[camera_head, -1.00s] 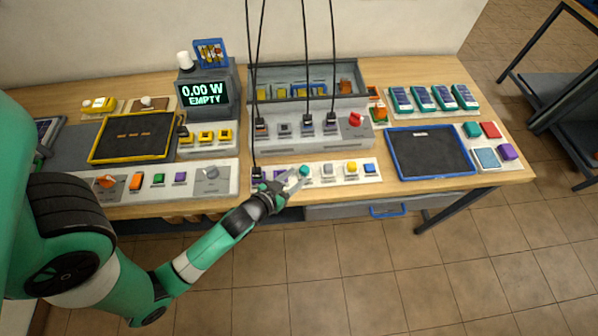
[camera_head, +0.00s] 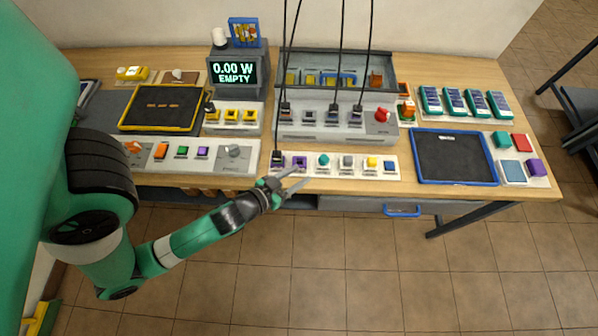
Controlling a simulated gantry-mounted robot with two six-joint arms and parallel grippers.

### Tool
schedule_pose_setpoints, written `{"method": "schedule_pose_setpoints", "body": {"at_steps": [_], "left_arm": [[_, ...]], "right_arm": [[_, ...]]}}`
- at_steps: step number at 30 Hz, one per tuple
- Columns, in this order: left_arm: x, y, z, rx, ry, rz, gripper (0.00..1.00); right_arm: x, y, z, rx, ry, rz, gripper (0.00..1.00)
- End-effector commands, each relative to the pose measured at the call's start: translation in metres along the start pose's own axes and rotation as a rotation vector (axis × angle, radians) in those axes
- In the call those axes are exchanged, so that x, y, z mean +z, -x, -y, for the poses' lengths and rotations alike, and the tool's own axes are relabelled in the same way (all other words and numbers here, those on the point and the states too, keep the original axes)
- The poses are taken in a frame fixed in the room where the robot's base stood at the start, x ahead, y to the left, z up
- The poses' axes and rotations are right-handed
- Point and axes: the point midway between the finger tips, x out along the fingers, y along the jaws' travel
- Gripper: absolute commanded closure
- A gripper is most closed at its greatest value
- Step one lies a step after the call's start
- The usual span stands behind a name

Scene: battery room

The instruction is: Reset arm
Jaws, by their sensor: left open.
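My left gripper (camera_head: 294,184) is open and empty. Its arm comes in from the left, and the fingers point right at the front edge of the wooden workbench (camera_head: 534,201). The fingers are just in front of the white strip with coloured blocks (camera_head: 334,171), close to its purple block (camera_head: 300,163). I cannot tell whether a finger touches the strip. My right gripper is not in view.
A meter reading "0.00 W EMPTY" (camera_head: 234,73) stands at the back. Black cables (camera_head: 342,40) hang down to the grey console (camera_head: 325,129) and the strip. A blue-rimmed black tray (camera_head: 452,158) lies to the right. Floor (camera_head: 350,270) in front is clear.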

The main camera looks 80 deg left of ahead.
Motion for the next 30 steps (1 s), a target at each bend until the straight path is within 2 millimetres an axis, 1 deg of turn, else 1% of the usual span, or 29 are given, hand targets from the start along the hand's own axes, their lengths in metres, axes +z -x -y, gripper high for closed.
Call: {"method": "schedule_pose_setpoints", "body": {"at_steps": [17, 19, 20, 23, 24, 26, 27, 29, 30], "left_arm": [[0.000, 0.000, -0.002, 0.005, -0.002, 0.000, 0.52], [-0.009, -0.005, -0.008, 0.021, -0.003, -0.022, 0.52], [-0.018, -0.009, -0.013, 0.031, -0.002, -0.042, 0.52], [-0.066, -0.028, -0.035, 0.077, 0.009, -0.150, 0.52], [-0.094, -0.035, -0.047, 0.101, 0.019, -0.210, 0.52], [-0.141, -0.042, -0.068, 0.144, 0.045, -0.310, 0.52], [-0.175, -0.043, -0.082, 0.175, 0.067, -0.377, 0.52], [-0.225, -0.040, -0.103, 0.225, 0.106, -0.473, 0.52], [-0.258, -0.035, -0.116, 0.257, 0.130, -0.536, 0.52]], "right_arm": [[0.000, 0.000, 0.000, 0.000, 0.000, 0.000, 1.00], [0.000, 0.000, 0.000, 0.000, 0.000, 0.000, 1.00], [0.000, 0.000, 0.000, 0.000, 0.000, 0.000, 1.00], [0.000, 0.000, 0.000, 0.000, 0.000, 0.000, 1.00], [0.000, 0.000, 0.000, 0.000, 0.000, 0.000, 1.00], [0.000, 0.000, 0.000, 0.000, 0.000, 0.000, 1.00], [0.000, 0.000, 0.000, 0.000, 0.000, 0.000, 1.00], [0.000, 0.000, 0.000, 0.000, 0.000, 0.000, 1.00], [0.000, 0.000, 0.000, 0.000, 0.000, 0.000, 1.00]]}}
